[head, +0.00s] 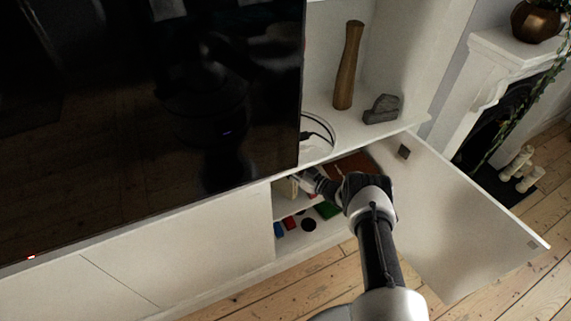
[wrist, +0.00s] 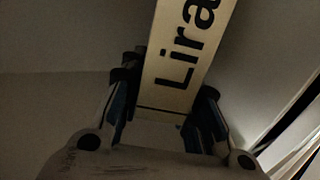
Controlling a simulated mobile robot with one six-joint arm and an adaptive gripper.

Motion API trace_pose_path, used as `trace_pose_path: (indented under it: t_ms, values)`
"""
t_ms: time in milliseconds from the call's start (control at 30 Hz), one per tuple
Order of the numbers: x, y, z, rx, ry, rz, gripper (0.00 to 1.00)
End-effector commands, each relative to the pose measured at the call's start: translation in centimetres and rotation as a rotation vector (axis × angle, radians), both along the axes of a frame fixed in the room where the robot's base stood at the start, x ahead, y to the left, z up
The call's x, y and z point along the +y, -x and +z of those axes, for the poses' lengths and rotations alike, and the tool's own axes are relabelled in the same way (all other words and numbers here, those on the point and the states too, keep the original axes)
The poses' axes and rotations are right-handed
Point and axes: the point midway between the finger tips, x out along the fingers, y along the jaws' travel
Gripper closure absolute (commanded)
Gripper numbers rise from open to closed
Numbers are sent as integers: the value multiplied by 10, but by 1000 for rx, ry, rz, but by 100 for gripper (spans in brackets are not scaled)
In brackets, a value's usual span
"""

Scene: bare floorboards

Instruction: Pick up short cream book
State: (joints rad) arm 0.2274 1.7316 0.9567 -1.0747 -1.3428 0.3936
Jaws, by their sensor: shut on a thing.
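The short cream book (wrist: 178,58), with large dark letters reading "Lira", stands between the fingers of my gripper (wrist: 166,88) in the wrist view. One finger is on each side of it, and the gripper is shut on it. In the head view my gripper (head: 298,179) reaches into the open cabinet compartment, above the inner shelf. A small cream-tan patch of the book (head: 286,188) shows just left of the fingers; the rest is hidden by the cabinet and the gripper.
The open white cabinet door (head: 460,210) stands to the right of my arm. Below the shelf lie a blue item (head: 278,230), a red item (head: 289,223), a dark round item (head: 308,224) and a green item (head: 327,210). A large black screen (head: 150,110) hangs at left.

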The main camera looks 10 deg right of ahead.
Motion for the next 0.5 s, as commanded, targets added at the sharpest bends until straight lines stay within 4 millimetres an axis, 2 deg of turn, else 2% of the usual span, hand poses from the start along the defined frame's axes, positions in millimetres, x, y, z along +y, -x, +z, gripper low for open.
trace_pose_path:
  t_ms: [267,500]
  values:
    - [-8,26,3,-1,-4,-2,100]
    - [-20,67,4,2,-5,-3,100]
